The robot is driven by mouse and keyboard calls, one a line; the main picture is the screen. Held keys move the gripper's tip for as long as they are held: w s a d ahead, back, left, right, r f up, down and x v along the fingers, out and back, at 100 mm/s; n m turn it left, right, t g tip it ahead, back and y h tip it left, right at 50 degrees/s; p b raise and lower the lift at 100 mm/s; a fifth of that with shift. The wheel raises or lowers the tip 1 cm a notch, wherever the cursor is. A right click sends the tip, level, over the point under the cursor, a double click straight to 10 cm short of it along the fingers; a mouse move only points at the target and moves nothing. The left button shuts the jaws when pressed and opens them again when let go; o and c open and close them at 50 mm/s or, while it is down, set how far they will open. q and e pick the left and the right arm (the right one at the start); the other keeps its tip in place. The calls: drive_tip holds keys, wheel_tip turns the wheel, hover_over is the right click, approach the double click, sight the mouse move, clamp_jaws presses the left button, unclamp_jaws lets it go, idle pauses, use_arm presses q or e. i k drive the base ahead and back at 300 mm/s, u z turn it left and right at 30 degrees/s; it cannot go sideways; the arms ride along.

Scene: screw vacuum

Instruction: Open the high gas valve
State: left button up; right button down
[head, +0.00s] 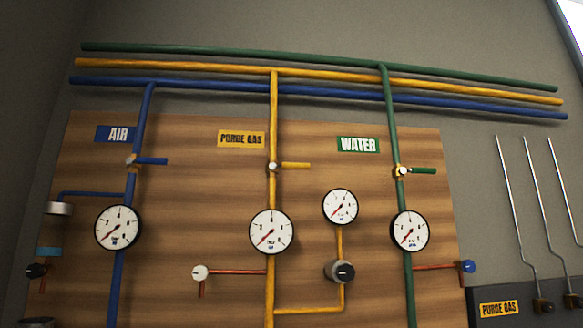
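The high gas valve (273,167) sits on the vertical yellow pipe, under the yellow "PURGE GAS" label (241,139). Its yellow lever (295,165) points right, across the pipe. A round gauge (271,232) is on the same pipe below it, with its red needle pointing to the lower left. Lower on the yellow line are a white knob (200,272) on a red branch and a dark knob (340,271) under a smaller gauge (340,207). Neither gripper is in view.
The blue air valve (133,160) is on the left and the green-handled water valve (403,171) on the right; their levers also point right. Horizontal pipes cross above the wooden board (195,210). Thin metal tubes (510,200) stand at the right. Space around the yellow lever looks clear.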

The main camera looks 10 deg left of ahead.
sight(272, 166)
drive_tip(key=z, duration=1.45)
drive_tip(key=i, duration=0.55)
drive_tip(key=u, duration=2.05)
